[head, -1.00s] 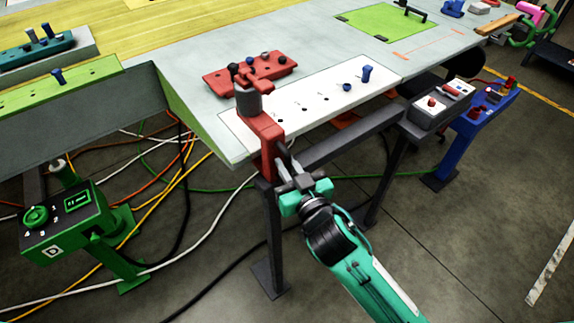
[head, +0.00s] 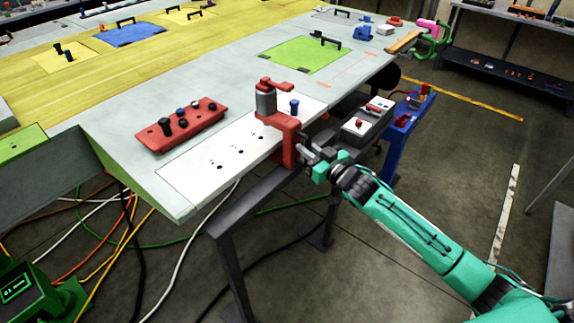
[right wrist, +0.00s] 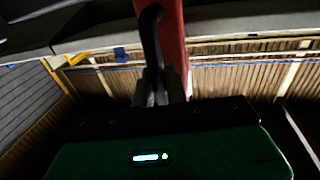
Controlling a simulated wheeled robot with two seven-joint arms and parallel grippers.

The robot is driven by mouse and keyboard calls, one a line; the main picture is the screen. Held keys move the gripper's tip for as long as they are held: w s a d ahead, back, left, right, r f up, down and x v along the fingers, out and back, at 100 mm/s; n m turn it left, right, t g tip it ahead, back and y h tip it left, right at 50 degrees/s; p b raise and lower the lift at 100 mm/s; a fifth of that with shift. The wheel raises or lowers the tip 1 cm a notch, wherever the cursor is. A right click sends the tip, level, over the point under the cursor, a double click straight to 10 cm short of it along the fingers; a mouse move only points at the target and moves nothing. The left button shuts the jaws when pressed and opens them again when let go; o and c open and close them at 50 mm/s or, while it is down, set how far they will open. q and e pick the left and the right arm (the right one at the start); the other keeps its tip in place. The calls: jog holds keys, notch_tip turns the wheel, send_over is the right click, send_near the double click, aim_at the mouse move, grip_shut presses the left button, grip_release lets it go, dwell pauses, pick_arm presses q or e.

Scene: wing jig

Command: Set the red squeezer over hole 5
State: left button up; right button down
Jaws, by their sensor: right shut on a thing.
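The red squeezer (head: 284,122), a red C-shaped frame with a grey cylinder on top, stands upright at the front edge of the white hole strip (head: 190,181). Its upper part is over the strip, close to a blue pin (head: 294,107). My right gripper (head: 305,152) is shut on its lower front side, by the handle. In the right wrist view, the squeezer's red body (right wrist: 172,45) rises from between my fingers (right wrist: 160,88). Several small dark holes show left of the squeezer. It hides part of the strip, so I cannot tell which hole it is over. My left gripper is not in view.
A red block with pins (head: 184,126) lies behind the strip. A green panel (head: 302,53) lies further back. A grey box (head: 366,121) and a blue stand (head: 407,118) are right of the squeezer. A dark table leg (head: 228,262) stands below the edge.

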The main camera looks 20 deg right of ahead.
jog(key=w+d, duration=0.1)
jog(key=d, duration=0.1)
jog(key=w+d, duration=0.1)
jog(key=d, duration=0.1)
jog(key=shift+w+r, duration=0.1)
jog(key=shift+w, duration=0.3)
jog(key=c, duration=1.5)
grip_release()
jog(key=shift+a, duration=0.1)
jog(key=b+v, duration=0.4)
jog(key=v, duration=0.9)
jog(key=shift+s, duration=0.35)
